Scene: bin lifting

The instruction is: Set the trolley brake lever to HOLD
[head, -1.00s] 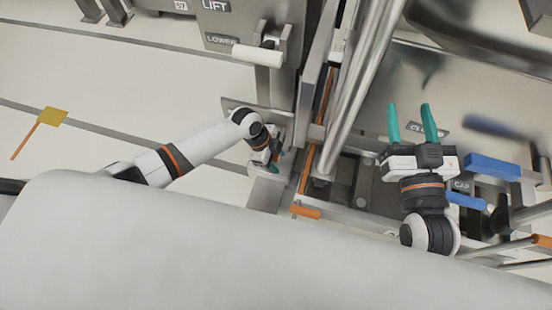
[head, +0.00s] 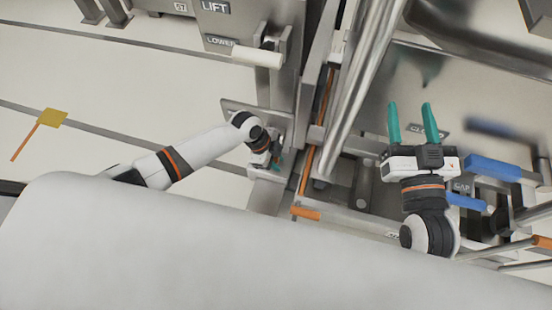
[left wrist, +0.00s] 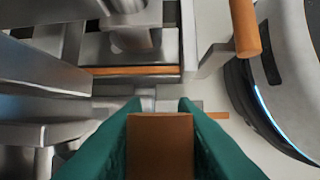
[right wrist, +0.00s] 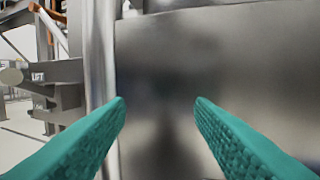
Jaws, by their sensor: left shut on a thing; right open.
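My left gripper (head: 276,160) is low beside the trolley's metal frame in the head view. In the left wrist view its teal fingers are shut on an orange-brown block-shaped grip (left wrist: 160,145), which looks like the brake lever's handle. The rest of the lever is hidden behind the grip and fingers. No HOLD mark can be read. My right gripper (head: 412,122) is open and empty over the grey metal surface to the right. In the right wrist view its fingers stand wide apart, with a plain metal face beyond.
A post with LIFT (head: 215,6) and LOWER labels carries a white handle (head: 257,55). A thick steel tube (head: 362,85) runs between my grippers. An orange handle (head: 306,213) sits low on the frame. Blue handles (head: 493,167) are at the right. Open floor lies left.

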